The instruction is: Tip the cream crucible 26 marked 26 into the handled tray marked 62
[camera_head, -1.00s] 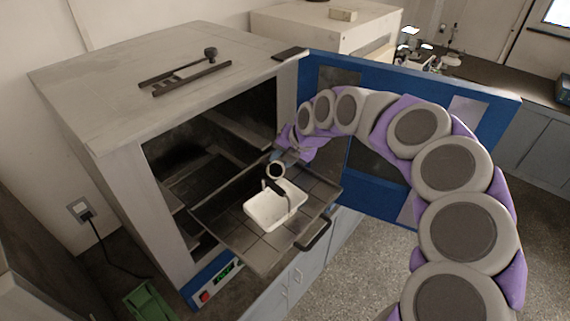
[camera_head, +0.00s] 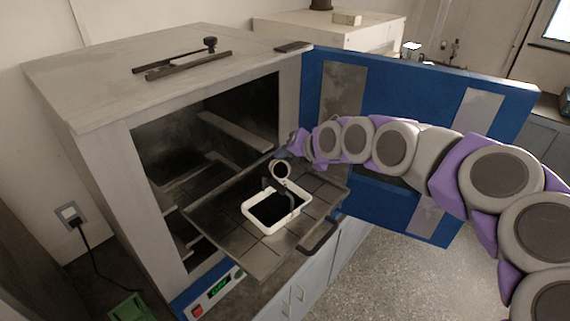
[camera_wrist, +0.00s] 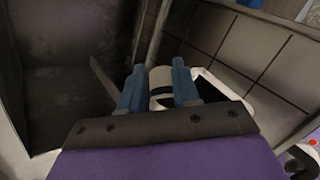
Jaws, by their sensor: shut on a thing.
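The cream crucible (camera_head: 281,171) is held tipped over the back edge of the white tray, its round mouth facing the camera. My gripper (camera_head: 286,157) is shut on it; in the wrist view the crucible (camera_wrist: 160,84) sits between the two blue fingers (camera_wrist: 159,88). The white tray (camera_head: 261,222) lies on the pulled-out oven shelf, and black material covers its floor. A dark upright piece, perhaps its handle, stands at its back. In the wrist view the white tray (camera_wrist: 222,82) shows partly behind the right finger. I cannot read any markings.
The dark gridded shelf (camera_head: 237,243) sticks out of the open oven (camera_head: 100,95) and has a black front handle (camera_head: 320,237). The blue oven door (camera_head: 400,85) stands open behind my arm. A green object (camera_head: 128,308) is at lower left.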

